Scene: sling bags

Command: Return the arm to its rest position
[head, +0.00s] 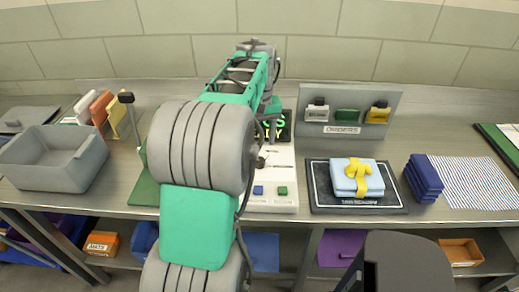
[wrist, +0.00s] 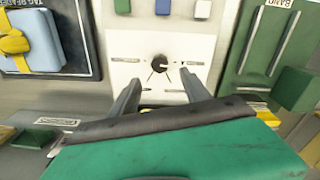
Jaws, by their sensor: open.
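My arm reaches up and forward over the workbench in the head view, with its green and grey links in front of the middle of the bench. In the head view the fingers cannot be made out, and the arm partly hides the panel (head: 285,165).
A light blue package (head: 345,185) with yellow ribbon sits on a black pad (head: 325,204). A grey bin (head: 55,172) stands at left. A grey ORDERS board (head: 345,99) stands behind. Navy folded cloths (head: 424,177) and a striped cloth (head: 478,183) lie right. A shelf runs below.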

